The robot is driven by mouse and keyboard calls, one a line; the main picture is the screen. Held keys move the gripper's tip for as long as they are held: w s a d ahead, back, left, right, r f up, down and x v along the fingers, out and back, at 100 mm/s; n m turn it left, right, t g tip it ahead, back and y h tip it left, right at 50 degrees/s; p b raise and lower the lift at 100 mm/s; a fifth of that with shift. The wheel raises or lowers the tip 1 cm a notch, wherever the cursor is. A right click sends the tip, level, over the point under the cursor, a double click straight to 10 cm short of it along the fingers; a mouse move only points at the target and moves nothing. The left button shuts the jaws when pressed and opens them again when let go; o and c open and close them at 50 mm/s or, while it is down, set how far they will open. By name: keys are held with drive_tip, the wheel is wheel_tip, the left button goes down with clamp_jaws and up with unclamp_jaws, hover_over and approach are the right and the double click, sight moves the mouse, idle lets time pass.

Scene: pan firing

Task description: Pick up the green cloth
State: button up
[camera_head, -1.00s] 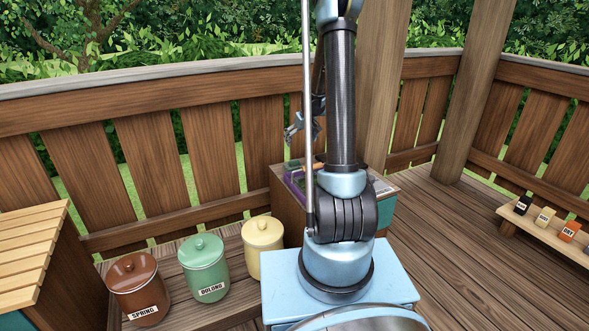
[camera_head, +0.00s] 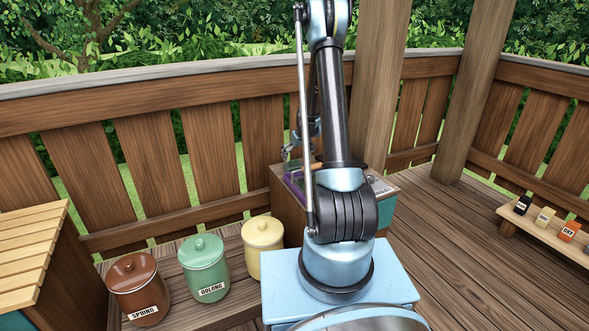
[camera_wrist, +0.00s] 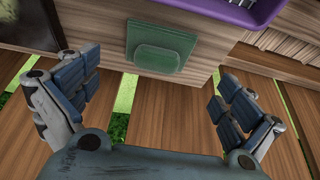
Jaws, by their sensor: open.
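A green piece (camera_wrist: 165,32), which looks like the green cloth, lies against the pale wood of a cabinet (camera_wrist: 215,48) at the top middle of the wrist view. A lighter, rounded part of it is at its lower edge; I cannot tell whether this is a fold. My gripper (camera_wrist: 158,108) is open and empty, with its blue-padded fingers wide apart on either side and the cloth ahead between them, not touched. In the head view my gripper (camera_head: 290,151) is small and partly behind my arm, beside the cabinet (camera_head: 285,207); the cloth cannot be made out there.
A purple tray (camera_wrist: 230,12) is close to the cloth at the upper right. Brown (camera_head: 140,290), green (camera_head: 203,268) and yellow (camera_head: 264,247) canisters stand on a low bench. A wooden railing (camera_head: 150,165) runs behind. Several small labelled blocks sit on a shelf at right.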

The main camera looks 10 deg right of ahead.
sight(294, 161)
drive_tip(key=shift+x, duration=1)
drive_tip(key=shift+w+x, duration=0.25)
drive_tip(key=shift+x, duration=1.05)
drive_tip(key=shift+w+x, duration=0.2)
drive_tip(key=shift+x, duration=1.15)
drive_tip(key=shift+d+r, duration=0.1)
drive_tip(key=shift+r, duration=0.1)
drive_tip(key=c, duration=1)
